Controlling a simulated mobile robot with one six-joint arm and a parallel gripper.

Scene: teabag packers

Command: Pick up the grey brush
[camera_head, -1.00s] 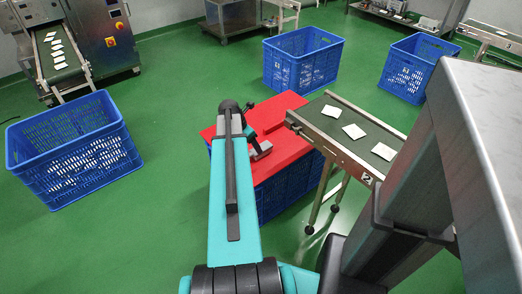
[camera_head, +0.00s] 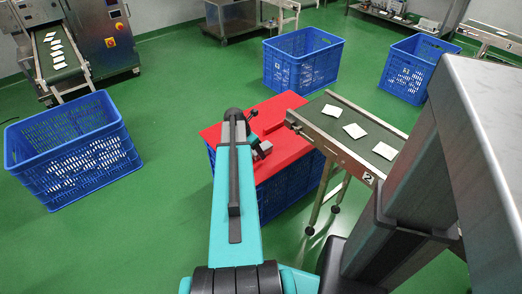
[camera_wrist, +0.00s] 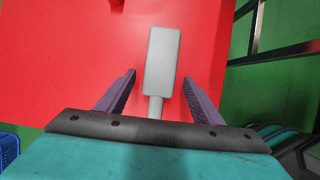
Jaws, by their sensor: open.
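The grey brush (camera_wrist: 163,60) lies on a red surface (camera_wrist: 60,60) in the wrist view. Its light grey block-shaped head points away from my gripper, and its thin handle runs back between the fingers. My gripper (camera_wrist: 160,77) is open, with one dark purple finger on each side of the brush. The fingers look clear of it; their height above it is hard to judge. In the head view my arm hides most of this spot, and a small grey piece beside the arm's end may be brush or gripper.
The red top (camera_head: 290,143) sits on a blue crate (camera_head: 285,190). A conveyor (camera_head: 345,140) with white teabags stands close on its right. Other blue crates (camera_head: 75,150) stand on the green floor, which is open at the left.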

